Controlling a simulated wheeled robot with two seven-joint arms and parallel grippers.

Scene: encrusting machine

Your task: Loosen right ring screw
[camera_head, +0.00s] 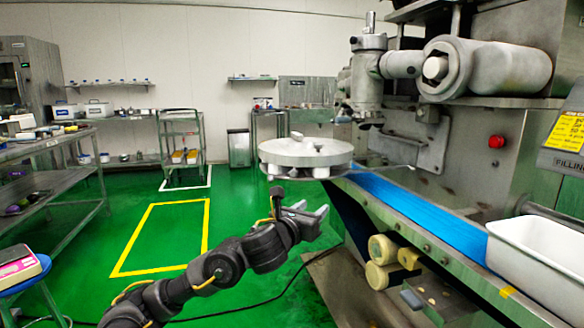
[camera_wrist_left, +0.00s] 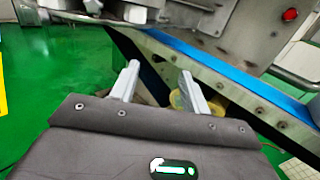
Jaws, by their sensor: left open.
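The encrusting machine (camera_head: 470,150) fills the right side of the head view. A round grey metal disc unit (camera_head: 305,152) with short posts beneath it stands at its front left end, under the vertical nozzle head (camera_head: 368,75). I cannot make out the right ring screw for certain in either view. My left gripper (camera_head: 312,212) is just below and in front of the disc unit, apart from it. In the left wrist view, its two fingers (camera_wrist_left: 160,70) are spread with nothing between them, and the disc unit's underside (camera_wrist_left: 105,10) shows at the top left. My right gripper is not in view.
A blue conveyor belt (camera_head: 420,205) runs from the disc toward the lower right, with a white bin (camera_head: 540,255) at its end. Pale rollers (camera_head: 383,250) sit below the belt. Shelves and a steel table (camera_head: 50,180) stand left. The green floor between is open.

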